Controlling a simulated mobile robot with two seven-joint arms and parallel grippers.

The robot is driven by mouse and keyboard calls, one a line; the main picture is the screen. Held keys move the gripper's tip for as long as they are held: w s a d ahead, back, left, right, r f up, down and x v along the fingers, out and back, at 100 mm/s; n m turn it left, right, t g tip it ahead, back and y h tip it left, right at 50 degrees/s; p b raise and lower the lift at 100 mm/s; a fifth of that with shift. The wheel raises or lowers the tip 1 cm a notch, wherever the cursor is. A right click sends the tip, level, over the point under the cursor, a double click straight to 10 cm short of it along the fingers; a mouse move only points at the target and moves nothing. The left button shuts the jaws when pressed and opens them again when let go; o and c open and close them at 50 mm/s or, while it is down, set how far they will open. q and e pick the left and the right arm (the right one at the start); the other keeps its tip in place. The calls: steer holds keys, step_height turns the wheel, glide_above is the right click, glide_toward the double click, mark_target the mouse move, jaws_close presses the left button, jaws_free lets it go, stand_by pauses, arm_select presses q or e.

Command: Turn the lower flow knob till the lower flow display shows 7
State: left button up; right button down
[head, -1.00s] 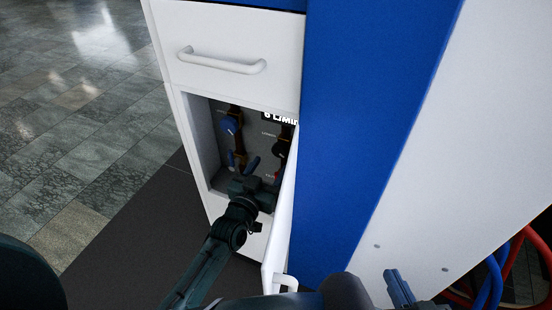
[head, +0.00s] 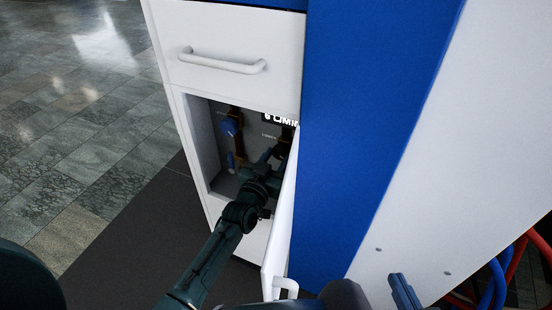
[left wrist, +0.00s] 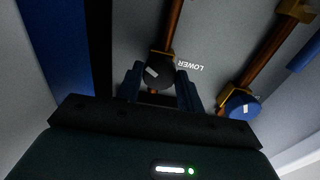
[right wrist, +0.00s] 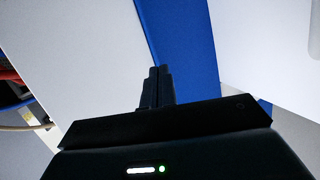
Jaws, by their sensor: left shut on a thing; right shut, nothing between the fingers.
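The lower flow knob (left wrist: 159,72) is round and black with a white mark, beside the printed word LOWER. My left gripper (left wrist: 160,85) has its blue fingers on both sides of this knob, shut on it. In the head view my left gripper (head: 268,160) reaches into the open compartment and hides the knob. A dark display (head: 280,119) above shows a partly cut-off reading that looks like 6 L/min; the open door hides its right end. My right gripper (right wrist: 158,88) is shut and empty in front of the blue panel.
A blue knob (head: 229,127) on another copper pipe sits left in the compartment; it also shows in the left wrist view (left wrist: 242,106). The open white door (head: 281,222) stands close right of my left arm. A closed drawer (head: 230,40) is above. Red and blue hoses (head: 497,279) hang at the lower right.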

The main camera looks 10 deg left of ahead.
arm_select(q)
steer(key=c, duration=0.4)
steer(key=shift+r+n+p, duration=0.1)
steer(key=shift+n+p, duration=0.25)
steer(key=shift+n, duration=1.65)
arm_select(e)
steer(key=shift+w+a+f+g, duration=0.15)
steer(key=shift+a+f+g, duration=0.05)
steer(key=shift+a+g, duration=0.1)
arm_select(q)
steer(key=o, duration=1)
arm_select(e)
steer(key=shift+d+r, duration=0.1)
arm_select(q)
steer(key=shift+s, duration=0.1)
arm_select(e)
steer(key=shift+r, duration=0.1)
